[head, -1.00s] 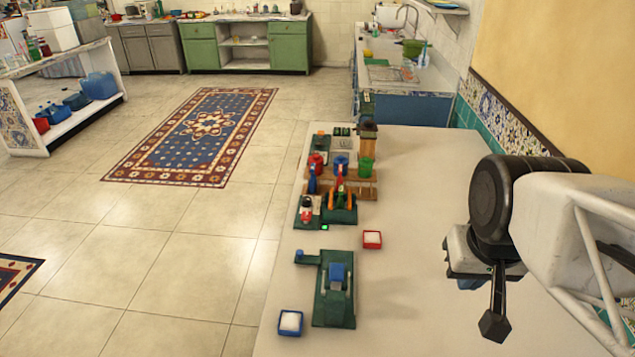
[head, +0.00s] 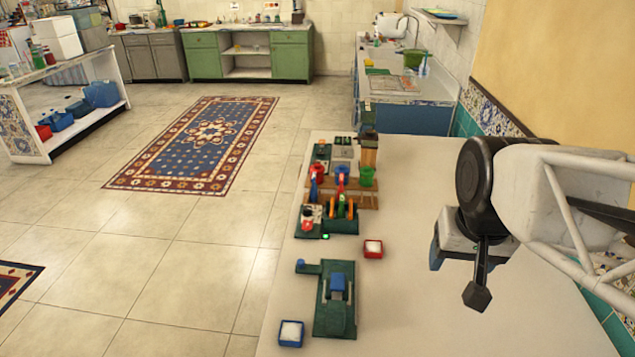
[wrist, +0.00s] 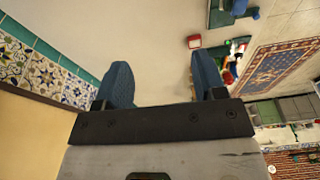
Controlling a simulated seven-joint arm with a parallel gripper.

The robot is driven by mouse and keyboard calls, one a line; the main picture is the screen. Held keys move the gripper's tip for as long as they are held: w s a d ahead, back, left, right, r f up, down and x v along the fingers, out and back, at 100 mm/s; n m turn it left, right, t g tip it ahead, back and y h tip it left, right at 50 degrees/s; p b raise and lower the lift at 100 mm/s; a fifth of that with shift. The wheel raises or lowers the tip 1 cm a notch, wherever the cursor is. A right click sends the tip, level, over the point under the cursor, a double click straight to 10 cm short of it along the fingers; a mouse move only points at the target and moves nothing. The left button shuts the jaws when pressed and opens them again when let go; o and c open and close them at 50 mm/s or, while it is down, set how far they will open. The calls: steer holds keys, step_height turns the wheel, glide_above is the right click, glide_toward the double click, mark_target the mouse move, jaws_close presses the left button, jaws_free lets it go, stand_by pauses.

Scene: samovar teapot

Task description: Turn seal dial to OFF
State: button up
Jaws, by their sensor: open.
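My gripper (head: 440,255) hangs over the right part of the pale table in the head view, partly hidden by my arm. In the wrist view my gripper (wrist: 163,82) shows two blue fingers spread apart with nothing between them. A cluster of small devices (head: 328,218) stands to its left, with red and white parts on a dark green base and a small green light (head: 325,236). I cannot tell which part is the seal dial, nor read any OFF mark. My gripper is well apart from the cluster.
A green device with a blue lever (head: 337,290) stands on the table (head: 420,310). A blue-rimmed box (head: 291,333) and a red-rimmed box (head: 373,249) lie near it. Red, blue and green cups (head: 367,177) stand in a wooden rack. A tiled wall (head: 500,108) is at right.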

steer(key=w+a+m, duration=0.1)
steer(key=w+a, duration=0.1)
steer(key=w, duration=0.5)
steer(key=w+a+m, duration=0.1)
steer(key=w+a, duration=0.2)
steer(key=w, duration=0.4)
steer(key=m+g, duration=0.2)
steer(key=m, duration=0.4)
glide_above(307, 208)
steer(key=f, duration=2.2)
steer(key=shift+s+d+f, duration=0.1)
steer(key=shift+d+f, duration=0.15)
steer(key=shift+f, duration=0.1)
steer(key=shift+a+f, duration=0.2)
steer(key=shift+f, duration=0.1)
steer(key=shift+f, duration=0.1)
steer(key=shift+f, duration=3.75)
steer(key=c, duration=0.9)
